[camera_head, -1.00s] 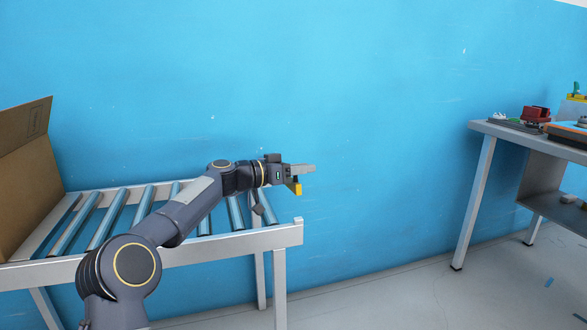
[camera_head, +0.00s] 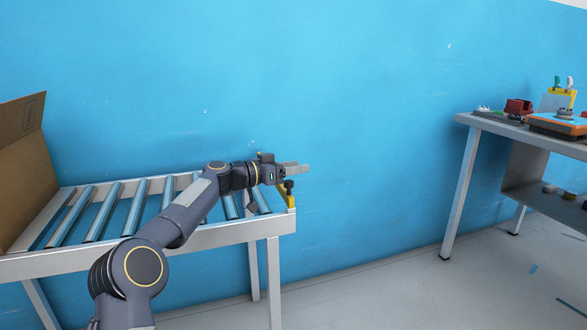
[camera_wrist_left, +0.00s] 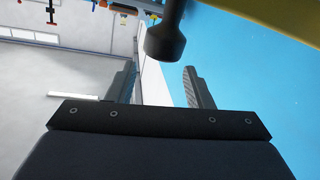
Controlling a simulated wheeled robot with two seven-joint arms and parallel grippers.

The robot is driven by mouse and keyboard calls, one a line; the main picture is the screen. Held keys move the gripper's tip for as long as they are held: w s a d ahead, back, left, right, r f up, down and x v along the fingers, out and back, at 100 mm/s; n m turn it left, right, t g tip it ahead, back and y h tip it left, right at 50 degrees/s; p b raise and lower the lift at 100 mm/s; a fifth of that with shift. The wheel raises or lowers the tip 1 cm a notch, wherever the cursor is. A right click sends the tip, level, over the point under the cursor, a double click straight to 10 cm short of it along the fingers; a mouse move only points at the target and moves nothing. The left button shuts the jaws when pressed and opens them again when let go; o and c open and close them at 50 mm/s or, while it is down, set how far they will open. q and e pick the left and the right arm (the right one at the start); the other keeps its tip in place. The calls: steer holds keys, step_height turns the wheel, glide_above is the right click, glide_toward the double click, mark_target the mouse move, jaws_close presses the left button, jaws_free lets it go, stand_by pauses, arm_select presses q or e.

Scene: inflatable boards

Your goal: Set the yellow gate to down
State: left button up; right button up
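The yellow gate (camera_head: 286,198) is at the right end of the roller conveyor, partly hidden behind my left gripper. It looks tilted, its near end low by the corner post. A dark knob (camera_head: 289,186) shows against it. My left gripper (camera_head: 303,168) is just above the knob, fingers pointing right. In the left wrist view the gripper (camera_wrist_left: 160,82) is open, with nothing between its fingers. There the knob (camera_wrist_left: 166,42) hangs in from the top, and a yellow bar (camera_wrist_left: 275,14) of the gate crosses the upper right corner. My right gripper is out of view.
The roller conveyor (camera_head: 185,242) stands against the blue wall, with an open cardboard box (camera_head: 28,180) at its left end. A table (camera_head: 468,119) at the right holds a red object (camera_head: 517,107) and an orange device (camera_head: 556,124). The floor between is clear.

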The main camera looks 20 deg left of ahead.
arm_select(q)
steer(key=v, duration=0.7)
steer(key=shift+s+a, duration=0.2)
steer(key=shift+a, duration=0.15)
